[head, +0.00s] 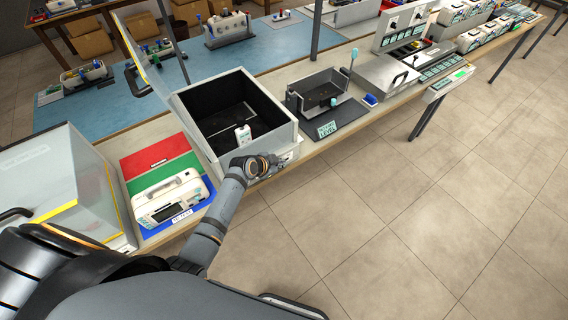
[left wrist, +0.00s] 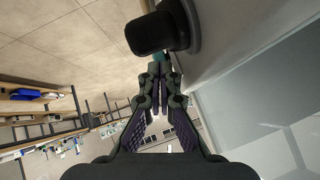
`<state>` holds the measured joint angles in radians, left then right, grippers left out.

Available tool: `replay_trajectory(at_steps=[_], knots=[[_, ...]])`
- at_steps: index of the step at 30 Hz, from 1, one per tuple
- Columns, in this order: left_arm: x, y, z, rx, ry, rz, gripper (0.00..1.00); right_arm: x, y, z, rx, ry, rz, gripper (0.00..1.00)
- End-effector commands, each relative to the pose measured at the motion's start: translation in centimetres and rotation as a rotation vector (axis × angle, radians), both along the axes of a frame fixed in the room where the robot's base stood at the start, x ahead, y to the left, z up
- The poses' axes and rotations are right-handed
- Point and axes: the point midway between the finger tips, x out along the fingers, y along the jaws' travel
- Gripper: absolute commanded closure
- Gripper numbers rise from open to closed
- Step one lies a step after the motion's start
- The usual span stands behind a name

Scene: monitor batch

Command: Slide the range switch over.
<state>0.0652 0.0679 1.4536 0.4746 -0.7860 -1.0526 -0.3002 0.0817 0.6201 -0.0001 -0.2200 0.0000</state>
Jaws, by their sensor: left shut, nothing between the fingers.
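The grey open box (head: 205,98) stands on the bench, and my left gripper (head: 280,163) is at its front face. In the left wrist view my left gripper (left wrist: 158,76) is shut and empty. A black rounded block (left wrist: 150,34), which may be the range switch's knob, sticks out from a grey face just beyond the fingertips. I cannot tell whether the fingertips touch it. In the head view the switch is hidden behind my gripper and wrist. My right gripper is not in view.
A small white device (head: 243,135) stands inside the box. A white case (head: 172,198) lies on the coloured mat (head: 152,160) to the left. A dark fixture (head: 318,97) stands to the right. The tiled floor (head: 400,200) in front of the bench is clear.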

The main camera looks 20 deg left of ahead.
Motion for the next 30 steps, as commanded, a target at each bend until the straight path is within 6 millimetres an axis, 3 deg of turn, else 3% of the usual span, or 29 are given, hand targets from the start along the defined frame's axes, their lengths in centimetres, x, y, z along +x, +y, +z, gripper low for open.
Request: replay_trajectory(at_steps=[30], knots=[[0.68, -0.54, -0.06, -0.001, 0.000, 0.000, 1.00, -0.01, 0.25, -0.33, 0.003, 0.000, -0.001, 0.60]])
